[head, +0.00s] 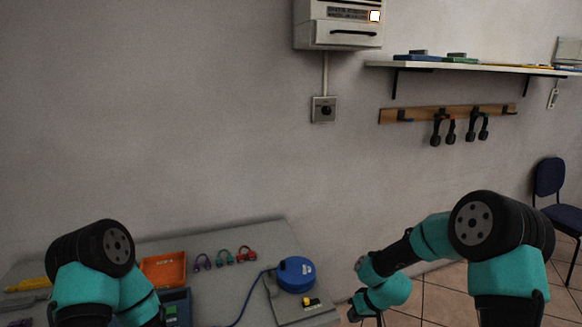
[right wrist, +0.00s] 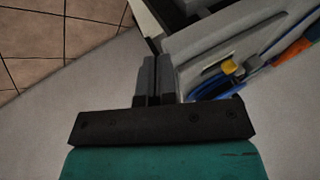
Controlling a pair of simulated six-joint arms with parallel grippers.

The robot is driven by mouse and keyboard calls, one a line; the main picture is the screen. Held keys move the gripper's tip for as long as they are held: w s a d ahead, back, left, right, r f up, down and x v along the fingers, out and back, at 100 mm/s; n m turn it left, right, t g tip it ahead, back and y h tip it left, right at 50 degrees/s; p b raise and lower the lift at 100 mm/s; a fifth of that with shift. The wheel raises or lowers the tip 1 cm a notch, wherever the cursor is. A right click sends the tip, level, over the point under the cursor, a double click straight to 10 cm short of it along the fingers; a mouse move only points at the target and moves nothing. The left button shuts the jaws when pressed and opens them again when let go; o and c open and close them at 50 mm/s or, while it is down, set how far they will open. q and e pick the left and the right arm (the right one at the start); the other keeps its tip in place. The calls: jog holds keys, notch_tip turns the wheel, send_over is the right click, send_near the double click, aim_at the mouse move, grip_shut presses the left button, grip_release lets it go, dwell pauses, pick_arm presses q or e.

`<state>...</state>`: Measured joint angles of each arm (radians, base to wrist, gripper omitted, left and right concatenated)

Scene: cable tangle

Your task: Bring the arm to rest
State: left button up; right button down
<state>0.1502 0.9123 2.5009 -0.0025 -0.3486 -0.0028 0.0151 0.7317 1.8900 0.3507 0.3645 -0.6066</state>
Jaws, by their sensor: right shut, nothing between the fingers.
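My right arm (head: 430,240) comes in from the right in the head view, bent down beside the right edge of the table. Its lower end is partly cut off by the bottom of the picture. In the right wrist view my right gripper (right wrist: 157,66) has its two dark fingers pressed together, with nothing between them. It is apart from the things on the table. My left arm (head: 95,265) shows at the lower left of the head view, but its gripper is out of the picture.
The grey table (head: 222,285) carries a blue round reel (head: 295,273) with a blue cable, a grey plate with a yellow knob (head: 307,301), an orange tray (head: 163,269) and several coloured clips (head: 223,257). Tiled floor (head: 440,292) and a blue chair (head: 549,178) are at right.

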jog(key=s+f+m, duration=0.1)
jog(key=s+f, duration=0.3)
jog(key=s, duration=0.4)
jog(key=s+d+f+m+h, duration=0.1)
jog(key=s+f+m, duration=0.1)
jog(key=s+f, duration=0.3)
jog(key=s+d+f+m+g, duration=0.1)
jog(key=s+f, duration=0.4)
jog(key=s, duration=0.5)
jog(key=shift+s+m+h, duration=0.3)
jog(key=shift+s, duration=0.05)
